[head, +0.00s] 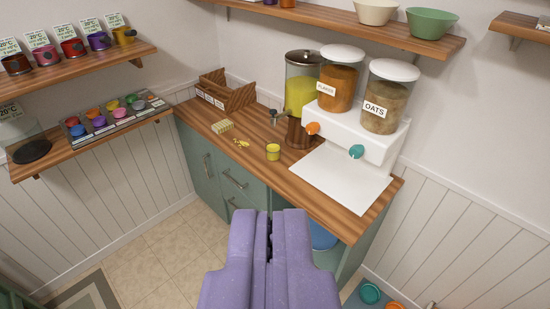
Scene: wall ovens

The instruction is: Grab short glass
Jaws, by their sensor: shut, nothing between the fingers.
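A small, short cup-like glass (273,152), yellow inside or filled with something yellow, stands upright on the wooden counter (330,210), left of the white dispenser base. It is the only short glass I can make out on this counter. My purple gripper (269,214) is at the bottom middle of the head view. Its two fingers are shut together with nothing between them. It is in front of the counter's front edge, apart from the glass, which lies beyond the fingertips in the picture.
A tall dispenser with yellow contents (300,85) stands behind the glass. Two cereal dispensers on a white base (360,130) stand to the right. Shelves (350,27) hang above.

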